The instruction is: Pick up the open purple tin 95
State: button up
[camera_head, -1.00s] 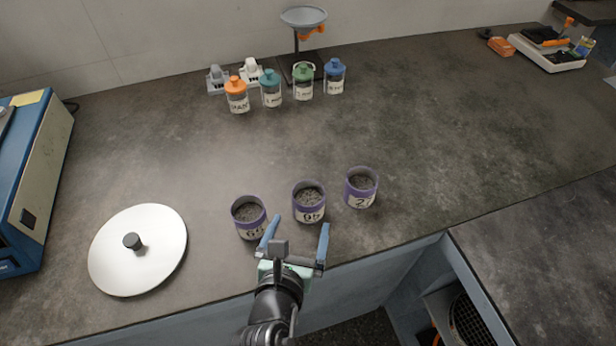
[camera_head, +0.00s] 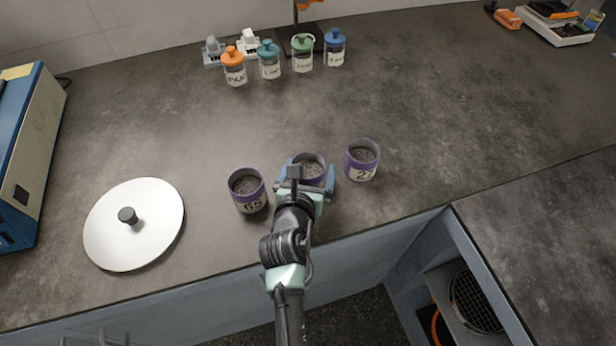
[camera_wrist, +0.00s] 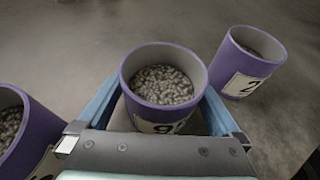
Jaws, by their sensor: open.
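Three open purple tins of grey grains stand in a row on the dark counter. The middle tin (camera_head: 312,159) is partly hidden behind my gripper in the head view. In the wrist view this tin (camera_wrist: 160,112) is upright, and its white label starts with a 9, the rest being covered. My gripper (camera_head: 308,176) is open, with one blue finger on each side of this tin; I cannot tell whether they touch it. The left tin (camera_head: 246,186) seems to read 65. The right tin (camera_head: 362,158) has a label starting with 2.
A white round lid (camera_head: 150,240) with a dark knob lies at the left, near a blue machine (camera_head: 30,150). Several capped jars (camera_head: 268,62) stand at the back. The counter between jars and tins is clear. The left and right tins stand close beside my fingers.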

jog(key=shift+w+d+f, duration=0.1)
jog(key=shift+w+f, duration=0.1)
jog(key=shift+w, duration=0.25)
jog(key=c, duration=1.3)
